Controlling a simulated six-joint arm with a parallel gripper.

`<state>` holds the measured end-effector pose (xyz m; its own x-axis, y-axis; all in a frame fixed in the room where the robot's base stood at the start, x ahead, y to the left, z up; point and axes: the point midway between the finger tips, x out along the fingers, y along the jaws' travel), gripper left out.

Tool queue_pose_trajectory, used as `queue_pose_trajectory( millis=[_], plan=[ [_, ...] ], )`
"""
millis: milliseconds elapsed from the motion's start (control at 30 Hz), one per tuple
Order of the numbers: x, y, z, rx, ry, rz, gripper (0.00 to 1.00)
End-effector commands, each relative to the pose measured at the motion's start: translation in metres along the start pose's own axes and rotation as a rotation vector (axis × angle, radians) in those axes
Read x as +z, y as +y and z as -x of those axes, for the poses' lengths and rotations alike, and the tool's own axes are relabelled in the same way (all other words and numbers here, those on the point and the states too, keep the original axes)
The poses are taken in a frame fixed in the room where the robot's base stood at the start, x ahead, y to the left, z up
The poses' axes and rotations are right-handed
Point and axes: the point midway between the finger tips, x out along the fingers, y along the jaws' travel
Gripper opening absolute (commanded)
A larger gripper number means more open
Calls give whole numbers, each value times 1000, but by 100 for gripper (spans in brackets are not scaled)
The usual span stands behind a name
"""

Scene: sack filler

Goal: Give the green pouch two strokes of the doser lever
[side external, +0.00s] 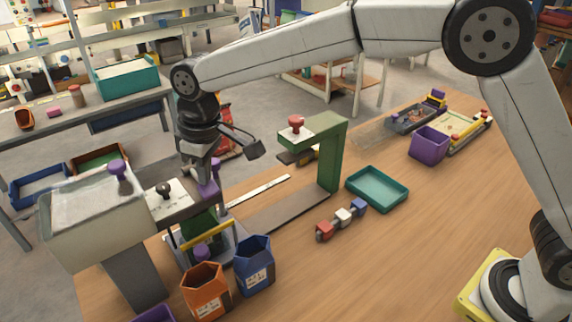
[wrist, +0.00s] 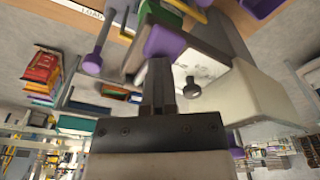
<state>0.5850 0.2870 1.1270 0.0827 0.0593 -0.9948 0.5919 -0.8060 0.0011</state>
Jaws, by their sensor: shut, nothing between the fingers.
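The doser is a pale hopper box (side external: 90,225) at the left, with a dark arm reaching right; the hopper also fills the right of the wrist view (wrist: 262,95). A purple lever (side external: 209,187) stands at the end of that arm. My gripper (side external: 213,168) points down at the lever, fingers shut and empty. In the wrist view my fingertips (wrist: 157,62) are right at the purple part (wrist: 163,42); whether they touch it I cannot tell. A green pouch (side external: 201,221) appears beneath the doser's arm, mostly hidden by a yellow bar; a bit of green (wrist: 168,8) shows in the wrist view.
Orange (side external: 205,291) and blue (side external: 254,265) bins stand in front of the doser. A green press frame (side external: 334,160) with a red knob stands to the right. A teal tray (side external: 377,188), small coloured blocks (side external: 343,216) and a purple box (side external: 429,144) lie farther right.

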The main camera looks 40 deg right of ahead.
Motion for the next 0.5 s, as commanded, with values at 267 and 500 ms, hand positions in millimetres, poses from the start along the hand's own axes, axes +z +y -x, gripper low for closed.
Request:
queue_pose_trajectory(
  millis=[267, 500],
  plan=[
    [16, 1, 7, 1, -3, -1, 0],
    [30, 1, 13, 1, -3, -1, 0]
  ],
)
